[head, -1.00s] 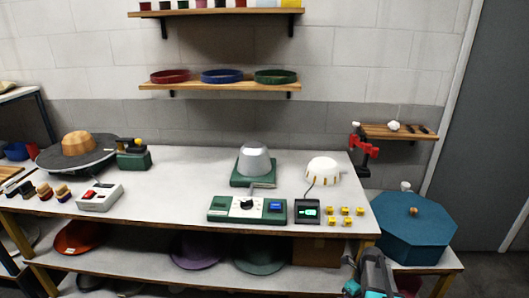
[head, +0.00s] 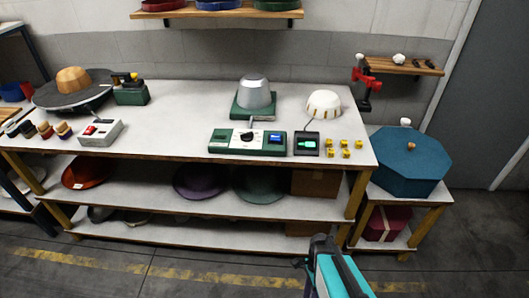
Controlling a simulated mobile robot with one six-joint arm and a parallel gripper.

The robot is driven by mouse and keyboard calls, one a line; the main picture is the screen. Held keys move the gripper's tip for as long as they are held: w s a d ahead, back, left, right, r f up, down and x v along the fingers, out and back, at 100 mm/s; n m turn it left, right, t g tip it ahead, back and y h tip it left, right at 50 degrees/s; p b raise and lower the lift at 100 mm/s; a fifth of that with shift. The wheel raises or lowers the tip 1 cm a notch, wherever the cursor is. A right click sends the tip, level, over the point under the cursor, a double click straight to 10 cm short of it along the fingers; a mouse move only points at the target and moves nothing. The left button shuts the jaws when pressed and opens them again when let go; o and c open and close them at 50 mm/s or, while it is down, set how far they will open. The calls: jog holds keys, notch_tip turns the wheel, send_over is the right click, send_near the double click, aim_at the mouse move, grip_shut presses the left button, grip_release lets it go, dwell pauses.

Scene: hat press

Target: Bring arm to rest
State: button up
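Part of my arm, teal and dark grey (head: 334,272), rises from the bottom edge right of the middle, in front of the workbench. Its upper end is a dark rounded piece below the bench's lower shelf. I cannot make out any gripper fingers in the head view. Nothing held can be seen.
The workbench (head: 180,143) bears a silver hat block on a green press (head: 255,98), a control box (head: 247,142), a white dome (head: 323,104) and several yellow pieces. A teal octagonal box (head: 409,162) stands at the right. The floor in front is clear.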

jog(key=s+n+h, duration=0.1)
jog(key=s+n, duration=0.8)
jog(key=n, duration=0.8)
jog(key=shift+f, duration=0.45)
dwell(1.3)
